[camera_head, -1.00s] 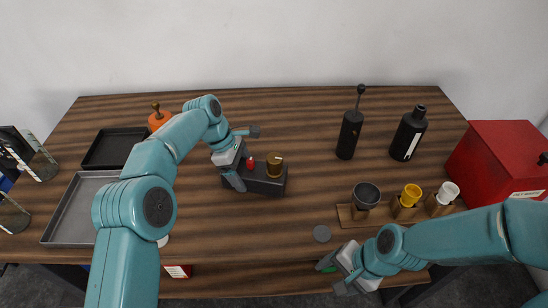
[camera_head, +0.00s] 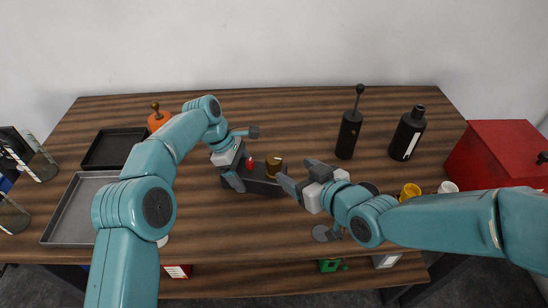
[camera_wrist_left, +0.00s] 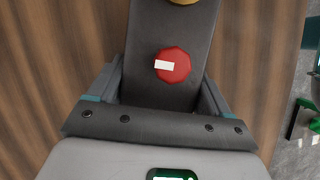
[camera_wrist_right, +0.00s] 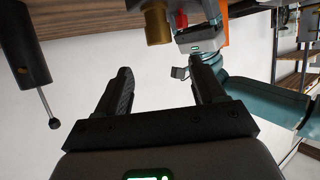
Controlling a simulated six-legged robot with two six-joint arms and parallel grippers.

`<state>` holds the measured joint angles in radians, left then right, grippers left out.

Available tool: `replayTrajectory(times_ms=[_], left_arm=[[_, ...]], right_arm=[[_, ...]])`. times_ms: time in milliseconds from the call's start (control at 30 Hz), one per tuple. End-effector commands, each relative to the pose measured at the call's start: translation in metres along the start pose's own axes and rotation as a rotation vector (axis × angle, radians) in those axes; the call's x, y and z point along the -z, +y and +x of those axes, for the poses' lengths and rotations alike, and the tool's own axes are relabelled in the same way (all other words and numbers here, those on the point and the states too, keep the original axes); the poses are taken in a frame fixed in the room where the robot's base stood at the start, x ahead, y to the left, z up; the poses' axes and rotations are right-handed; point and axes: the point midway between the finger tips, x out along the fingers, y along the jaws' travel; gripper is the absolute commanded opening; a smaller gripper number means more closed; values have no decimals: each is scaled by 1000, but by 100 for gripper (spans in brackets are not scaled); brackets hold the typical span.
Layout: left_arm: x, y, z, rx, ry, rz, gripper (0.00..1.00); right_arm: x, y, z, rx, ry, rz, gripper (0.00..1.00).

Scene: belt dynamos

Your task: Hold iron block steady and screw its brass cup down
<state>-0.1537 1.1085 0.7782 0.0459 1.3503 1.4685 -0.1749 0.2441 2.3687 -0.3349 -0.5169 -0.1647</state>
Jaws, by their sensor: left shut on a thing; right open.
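The iron block (camera_head: 262,185) is dark and lies on the wooden table, with a red knob (camera_head: 250,162) and the brass cup (camera_head: 275,163) on top. The cup seems upright; its thread is hidden. My left gripper (camera_head: 245,158) is shut on the block's left end, beside the red knob; the left wrist view shows its fingers on both sides of the block (camera_wrist_left: 165,105). My right gripper (camera_head: 298,174) is open and empty, just right of the cup and apart from it. In the right wrist view the cup (camera_wrist_right: 157,25) is beyond the fingertips.
A black bottle (camera_head: 349,135) with a thin stem and another black bottle (camera_head: 407,135) stand behind right. A red box (camera_head: 495,150) is at far right. A yellow cup (camera_head: 410,191) is partly behind my right arm. Trays (camera_head: 62,212) lie left.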

Motion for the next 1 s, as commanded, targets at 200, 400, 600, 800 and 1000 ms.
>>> replayTrajectory(times_ms=[200, 400, 600, 800, 1000], left_arm=[[0, 1, 0, -4, 2, 0, 0], [1, 1, 0, -4, 2, 0, 0], [0, 1, 0, -5, 2, 0, 0], [0, 1, 0, -5, 1, 0, 0], [0, 1, 0, -5, 1, 0, 0]], right_arm=[[-2, -1, 46, 2, -5, 3, 69], [-2, 0, 85, 0, -5, 5, 69], [-2, 0, 106, -1, -4, 6, 69], [-2, 0, 109, -2, -4, 6, 69], [-2, 0, 109, -2, -4, 6, 43]])
